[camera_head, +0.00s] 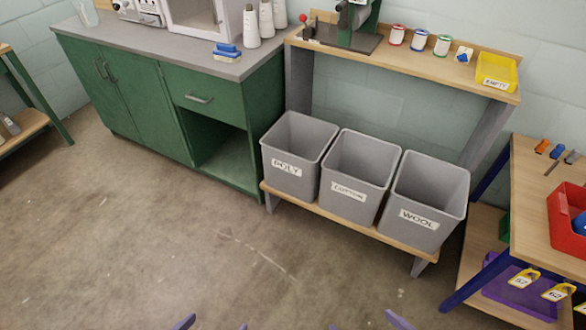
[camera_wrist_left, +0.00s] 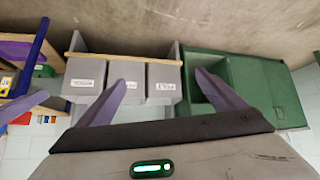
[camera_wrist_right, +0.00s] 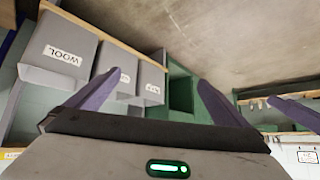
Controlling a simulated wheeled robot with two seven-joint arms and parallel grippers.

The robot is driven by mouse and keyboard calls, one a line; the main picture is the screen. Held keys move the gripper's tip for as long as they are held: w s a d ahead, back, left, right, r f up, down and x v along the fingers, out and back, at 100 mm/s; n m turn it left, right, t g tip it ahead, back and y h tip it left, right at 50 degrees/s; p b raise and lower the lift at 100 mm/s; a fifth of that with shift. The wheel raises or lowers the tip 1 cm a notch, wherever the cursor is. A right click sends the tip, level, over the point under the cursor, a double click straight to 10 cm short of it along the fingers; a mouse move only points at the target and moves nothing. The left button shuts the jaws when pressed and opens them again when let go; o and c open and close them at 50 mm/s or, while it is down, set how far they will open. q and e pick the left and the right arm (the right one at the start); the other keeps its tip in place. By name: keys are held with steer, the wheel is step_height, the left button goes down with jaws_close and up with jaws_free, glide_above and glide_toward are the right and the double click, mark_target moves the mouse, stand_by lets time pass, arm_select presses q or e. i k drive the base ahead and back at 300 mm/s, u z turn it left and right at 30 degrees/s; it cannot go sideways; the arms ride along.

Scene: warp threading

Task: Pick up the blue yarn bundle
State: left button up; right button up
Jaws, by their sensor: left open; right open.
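I cannot make out for certain which thing is the blue yarn bundle. A small blue-and-white object (camera_head: 227,51) lies near the front edge of the grey counter. A blue item (camera_head: 580,223) shows partly inside a red bin (camera_head: 566,232) at the right edge. My left gripper (camera_head: 214,325) and right gripper (camera_head: 366,324) show only as purple fingertips at the bottom of the head view, over bare floor. In the left wrist view my left gripper (camera_wrist_left: 160,82) is open and empty. In the right wrist view my right gripper (camera_wrist_right: 158,82) is open and empty.
Grey bins marked POLY (camera_head: 287,168), COTTON (camera_head: 349,189) and WOOL (camera_head: 420,214) stand on a low wooden shelf. A green cabinet (camera_head: 140,105) is at left. A shelf above holds spools (camera_head: 420,40) and a yellow tray (camera_head: 497,75). The concrete floor (camera_head: 150,230) is clear.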

mark_target(463, 55)
steer(key=z, duration=0.55)
steer(key=k, duration=1.3)
steer(key=z, duration=0.9)
steer(key=i, duration=1.45)
steer(key=u, duration=0.75)
steer(key=i, duration=1.35)
steer(key=u, duration=1)
